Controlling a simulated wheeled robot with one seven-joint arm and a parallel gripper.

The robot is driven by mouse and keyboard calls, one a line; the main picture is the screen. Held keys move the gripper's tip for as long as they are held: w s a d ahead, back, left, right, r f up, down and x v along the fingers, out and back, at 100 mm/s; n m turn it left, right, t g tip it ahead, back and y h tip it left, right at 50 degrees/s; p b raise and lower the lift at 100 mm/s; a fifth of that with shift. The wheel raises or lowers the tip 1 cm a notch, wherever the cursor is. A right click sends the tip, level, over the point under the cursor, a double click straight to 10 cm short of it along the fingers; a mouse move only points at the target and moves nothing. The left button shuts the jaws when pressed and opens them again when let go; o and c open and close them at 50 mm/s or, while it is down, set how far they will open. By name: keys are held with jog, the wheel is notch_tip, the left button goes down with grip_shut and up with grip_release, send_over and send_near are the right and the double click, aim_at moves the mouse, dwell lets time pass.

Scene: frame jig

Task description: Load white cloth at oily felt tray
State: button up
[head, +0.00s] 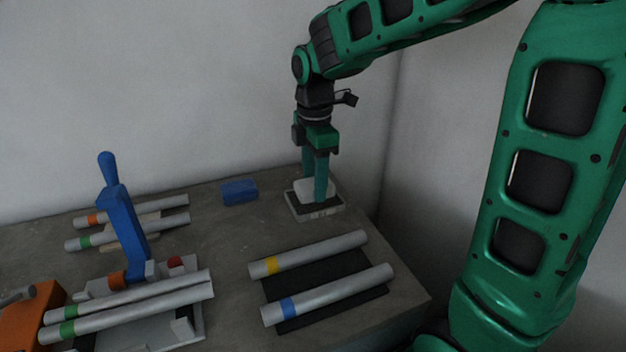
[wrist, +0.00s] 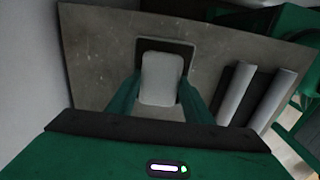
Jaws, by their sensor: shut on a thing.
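The white cloth (head: 309,188) is a rounded white block at the back right of the table. My gripper (head: 318,192) points down and is shut on it. In the wrist view the cloth (wrist: 161,78) sits between my two green fingers (wrist: 160,95). The oily felt tray (head: 330,211) is a pale-rimmed tray with a dark inside, directly below the cloth. In the wrist view its dark surface (wrist: 188,52) shows around the cloth. I cannot tell whether the cloth touches the felt.
A blue block (head: 239,192) lies left of the tray. Two banded tubes (head: 310,253) lie on a dark mat (head: 330,290) in front. A jig with a blue lever (head: 125,225), more tubes (head: 130,305) and an orange block (head: 28,320) stand left. The wall is close behind.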

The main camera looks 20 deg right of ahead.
jog(key=shift+f, duration=0.55)
dwell(1.3)
jog(key=shift+r, duration=3.55)
